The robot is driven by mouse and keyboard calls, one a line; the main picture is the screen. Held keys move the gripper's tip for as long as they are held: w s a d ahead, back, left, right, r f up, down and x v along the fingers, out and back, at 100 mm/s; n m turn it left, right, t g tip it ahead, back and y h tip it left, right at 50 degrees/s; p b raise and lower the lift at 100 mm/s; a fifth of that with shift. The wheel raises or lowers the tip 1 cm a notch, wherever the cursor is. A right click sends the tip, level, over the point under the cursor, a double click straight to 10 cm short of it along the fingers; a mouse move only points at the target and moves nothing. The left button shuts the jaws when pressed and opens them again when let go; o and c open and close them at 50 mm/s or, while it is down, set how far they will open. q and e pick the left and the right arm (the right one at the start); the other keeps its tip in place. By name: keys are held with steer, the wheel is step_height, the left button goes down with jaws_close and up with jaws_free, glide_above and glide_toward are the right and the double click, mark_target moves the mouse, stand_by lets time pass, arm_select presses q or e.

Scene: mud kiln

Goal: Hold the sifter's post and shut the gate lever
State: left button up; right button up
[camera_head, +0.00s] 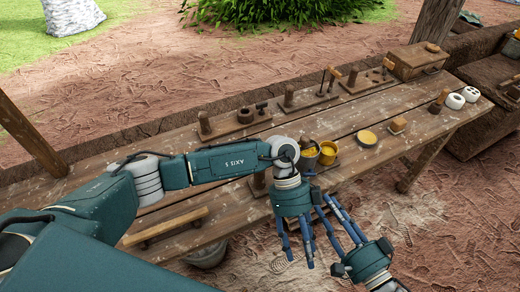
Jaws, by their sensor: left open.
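Several wooden fixtures with upright pegs stand along the table's back edge: a left one (238,124), a middle one (306,101) and a right one (367,83). Each has a short post at its left end and thinner upright parts to the right. I cannot tell which is the sifter, nor how its gate lever stands. A brown post partly hidden by my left wrist stands nearer. My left gripper (297,255) is open and empty, pointing down in front of the table's near edge. My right gripper (333,204) points up and left close beside it, fingers apart and empty.
Two small buckets with yellow contents (328,153) stand just behind the grippers. My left arm crosses the table's left part.

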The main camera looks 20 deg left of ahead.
mark_target(260, 176)
arm_select(q)
steer(key=w+a+r+t+y, duration=0.1)
steer(key=w+a+r, duration=0.2)
steer(key=w+a+r+t+y, duration=0.1)
steer(key=w+a+r, duration=0.1)
steer(key=w+a, duration=0.1)
steer(key=w+a+r+n+t+y, duration=0.1)
steer(key=w+a+r, duration=0.2)
steer(key=w, duration=0.1)
steer(key=shift+a+r, duration=0.3)
steer(key=w+a+r+t, duration=0.1)
steer(key=a+r, duration=0.1)
steer(key=w+a+r+n+t+y, duration=0.1)
steer(key=w+a+r, duration=0.1)
steer(key=r, duration=0.1)
steer(key=w+a+r+t+y, duration=0.1)
steer(key=w+a+r, duration=0.1)
steer(key=shift+a+r, duration=0.25)
steer(key=shift+a, duration=0.05)
step_height(260, 176, down, 11)
steer(key=shift+r, duration=0.2)
jaws_close()
